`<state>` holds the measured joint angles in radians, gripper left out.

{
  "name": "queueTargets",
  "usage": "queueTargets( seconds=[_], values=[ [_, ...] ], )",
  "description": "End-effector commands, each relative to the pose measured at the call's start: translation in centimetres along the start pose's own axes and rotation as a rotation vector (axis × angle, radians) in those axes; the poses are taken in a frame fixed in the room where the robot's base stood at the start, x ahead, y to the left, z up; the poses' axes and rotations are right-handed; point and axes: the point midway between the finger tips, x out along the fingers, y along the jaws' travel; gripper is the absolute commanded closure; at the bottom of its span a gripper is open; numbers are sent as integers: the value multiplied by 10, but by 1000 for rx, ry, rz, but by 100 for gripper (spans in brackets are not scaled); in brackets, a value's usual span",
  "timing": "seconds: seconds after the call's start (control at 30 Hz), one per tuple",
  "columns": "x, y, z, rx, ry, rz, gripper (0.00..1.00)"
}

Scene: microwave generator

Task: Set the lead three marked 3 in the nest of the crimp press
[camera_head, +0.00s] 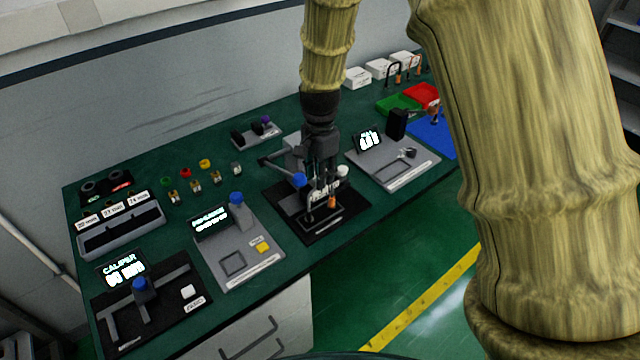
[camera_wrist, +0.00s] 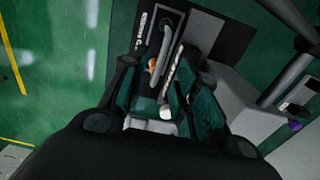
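The crimp press (camera_head: 285,205) is a black base with a blue-knobbed lever, at the middle of the bench. A lead, a dark arched cable with a copper-orange end (camera_head: 332,203), is at the press. In the wrist view its arched cable (camera_wrist: 166,55) lies in front of the fingers, beside a white-lettered strip. I cannot read a 3 on it, and the nest is partly hidden. My gripper (camera_head: 322,178) is right above the press, pointing down. In the wrist view its fingers (camera_wrist: 158,85) stand apart on either side of the lead's near end, with no clear contact.
A grey tester (camera_head: 375,172) stands right of the press and a grey gauge (camera_head: 245,262) left. A caliper station (camera_head: 165,310) is at front left. White boxes (camera_head: 380,69) with arched leads stand at back right, behind green, red and blue trays (camera_head: 398,104).

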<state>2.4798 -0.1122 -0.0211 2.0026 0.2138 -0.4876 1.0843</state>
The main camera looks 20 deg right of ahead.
Motion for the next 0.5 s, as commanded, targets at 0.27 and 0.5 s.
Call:
queueTargets(
  seconds=[0.27,0.5],
  values=[
    [-37,-1,0,1,1,-3,70],
    [-67,-1,0,0,1,-3,70]
  ],
)
